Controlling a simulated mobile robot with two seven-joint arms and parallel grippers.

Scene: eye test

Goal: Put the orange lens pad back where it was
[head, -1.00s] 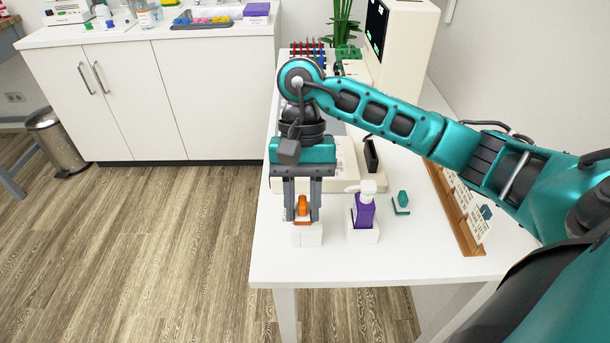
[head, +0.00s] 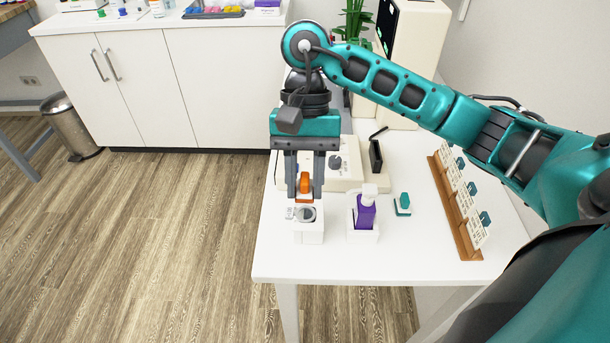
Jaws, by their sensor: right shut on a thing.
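The orange lens pad (head: 305,183) is held between the two fingers of my right gripper (head: 305,192). My right gripper points down and is shut on it. Just below the pad in the picture stands a white block (head: 309,236) near the table's front left. A round grey lens-like disc (head: 306,214) shows on the block's top, with a small label beside it. The pad appears apart from the disc. A teal pad (head: 403,203) of similar look lies on the table to the right. My left gripper is not in view.
A purple bottle (head: 365,213) with a white pump stands in a white holder right of the block. A wooden rack (head: 467,240) with cards and teal pieces runs along the right. A cream device (head: 340,165) stands behind. The table's front strip (head: 390,265) is clear.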

